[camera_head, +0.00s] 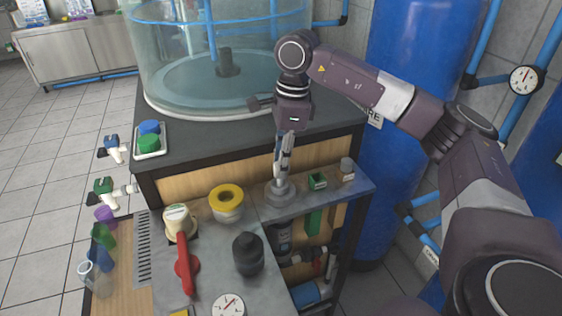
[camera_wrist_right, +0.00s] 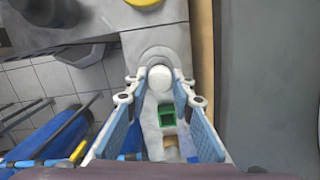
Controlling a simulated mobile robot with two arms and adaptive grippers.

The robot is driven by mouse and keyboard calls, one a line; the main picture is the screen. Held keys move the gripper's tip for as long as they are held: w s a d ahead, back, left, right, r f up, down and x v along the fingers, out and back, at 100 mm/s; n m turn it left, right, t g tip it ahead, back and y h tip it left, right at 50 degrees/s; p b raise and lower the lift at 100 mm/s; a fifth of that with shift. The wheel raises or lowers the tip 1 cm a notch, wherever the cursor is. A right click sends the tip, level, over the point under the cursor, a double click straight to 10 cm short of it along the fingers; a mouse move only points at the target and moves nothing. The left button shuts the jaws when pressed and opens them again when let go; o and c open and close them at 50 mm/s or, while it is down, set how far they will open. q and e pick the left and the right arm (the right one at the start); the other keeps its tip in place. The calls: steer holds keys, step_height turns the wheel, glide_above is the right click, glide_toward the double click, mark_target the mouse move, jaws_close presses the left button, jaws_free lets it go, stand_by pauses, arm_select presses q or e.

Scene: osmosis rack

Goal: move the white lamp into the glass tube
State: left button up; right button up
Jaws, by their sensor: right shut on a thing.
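My right gripper (camera_head: 281,176) points down over a round grey holder (camera_head: 280,196) on the narrow grey shelf. It is shut on the white lamp (camera_wrist_right: 160,79), whose round white end shows between the fingertips in the right wrist view. In the head view the fingers mostly hide the lamp, and I cannot tell whether it still sits in the holder. A clear, glass-like tube (camera_head: 86,274) shows at the lower left, beside the bench; I cannot tell for certain that it is the glass tube. My left gripper is not in view.
A green square socket (camera_head: 317,181) and a small brown block (camera_head: 347,168) stand right of the holder. A yellow ring (camera_head: 226,198), black knob (camera_head: 248,254) and red lever (camera_head: 184,267) stand on the bench. A large glass tank (camera_head: 215,60) stands behind, beside a blue cylinder (camera_head: 405,50).

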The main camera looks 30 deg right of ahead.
steer(key=shift+f+b, duration=0.75)
steer(key=shift+f, duration=0.45)
steer(key=o, duration=1.3)
steer(key=shift+o, duration=0.2)
step_height(320, 180, up, 8)
steer(key=p, duration=0.6)
steer(key=shift+r, duration=0.1)
